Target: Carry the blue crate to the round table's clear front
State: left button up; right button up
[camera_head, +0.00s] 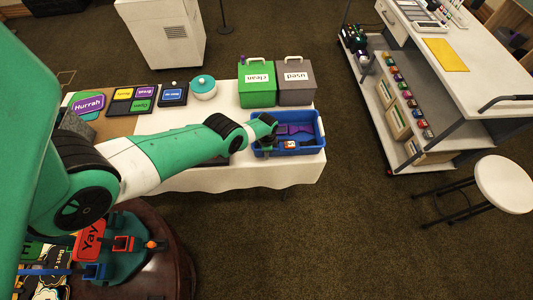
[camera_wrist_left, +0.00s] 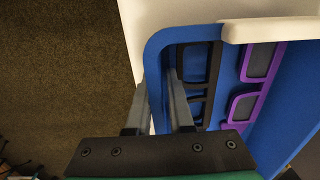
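The blue crate (camera_head: 322,140) stands on the front right of the white-clothed table (camera_head: 235,178). It holds purple and dark frames and a small orange-and-white piece. My left gripper (camera_head: 265,142) is at the crate's left end. In the left wrist view my left gripper (camera_wrist_left: 158,95) has one finger outside and one inside the blue crate wall (camera_wrist_left: 156,62), with a narrow gap filled by the wall. The round table (camera_head: 176,262) is dark wood at the lower left, partly hidden by my arm. My right gripper is not in view.
A red Yay sign (camera_head: 90,240) and a green prop (camera_head: 128,262) lie on the round table. Green (camera_head: 257,86) and grey (camera_head: 295,84) boxes stand behind the crate. A trolley (camera_head: 440,85) and stool (camera_head: 504,183) are at right. Carpet is clear in front.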

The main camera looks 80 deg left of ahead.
pick_arm(q)
jog(key=shift+f, duration=0.1)
jog(key=shift+c, duration=0.3)
grip_shut()
dwell(1.2)
